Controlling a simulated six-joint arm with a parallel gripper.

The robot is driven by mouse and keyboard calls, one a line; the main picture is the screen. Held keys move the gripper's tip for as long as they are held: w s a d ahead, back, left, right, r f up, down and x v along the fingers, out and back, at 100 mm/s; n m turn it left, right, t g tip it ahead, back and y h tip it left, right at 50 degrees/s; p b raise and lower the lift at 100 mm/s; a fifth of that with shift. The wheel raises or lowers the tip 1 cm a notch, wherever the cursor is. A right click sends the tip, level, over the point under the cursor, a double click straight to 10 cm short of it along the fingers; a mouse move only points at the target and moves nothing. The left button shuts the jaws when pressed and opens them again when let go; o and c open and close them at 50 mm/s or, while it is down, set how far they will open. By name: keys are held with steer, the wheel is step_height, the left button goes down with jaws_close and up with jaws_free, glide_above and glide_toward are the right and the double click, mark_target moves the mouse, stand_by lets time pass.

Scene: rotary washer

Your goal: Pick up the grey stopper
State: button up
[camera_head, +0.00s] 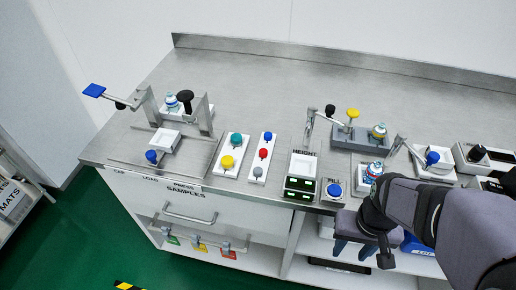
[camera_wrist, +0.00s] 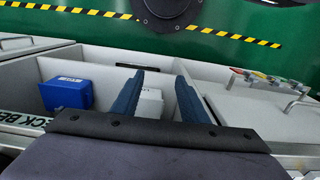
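A small grey stopper (camera_head: 257,172) stands at the near end of a white strip holder (camera_head: 260,151), in front of a red and a blue stopper. My gripper (camera_head: 351,249) is at the bench's front edge, to the right of and nearer than the stopper, with its fingers pointing down. In the wrist view my gripper (camera_wrist: 159,92) has its two blue fingers spread apart with nothing held between them. The grey stopper is not visible in the wrist view.
A second white holder (camera_head: 229,158) with teal and yellow stoppers stands left of the strip. The height gauge (camera_head: 303,167) and a blue button (camera_head: 334,190) stand between the strip and my arm. Open bench lies behind. A blue box (camera_wrist: 66,93) sits in the shelf below.

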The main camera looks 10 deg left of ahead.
steer(key=w+a+r+p, duration=0.1)
steer(key=w+r+p, duration=0.1)
steer(key=r+p, duration=0.95)
steer(key=w+a+r+p, duration=0.2)
steer(key=r+p, duration=0.8)
steer(key=r, duration=0.3)
steer(key=n+b, duration=0.3)
steer(key=b, duration=0.4)
glide_toward(258, 171)
steer(key=shift+w+d+f, duration=0.2)
steer(key=shift+d+f, duration=0.2)
steer(key=shift+d, duration=0.05)
steer(key=shift+a, duration=0.35)
steer(key=shift+f+p, duration=0.55)
steer(key=shift+f, duration=0.5)
steer(key=shift+s+a+f+p, duration=0.1)
steer(key=shift+s+f+p, duration=0.1)
steer(key=shift+f+p, duration=1.2)
steer(key=shift+f, duration=1.2)
jaws_close()
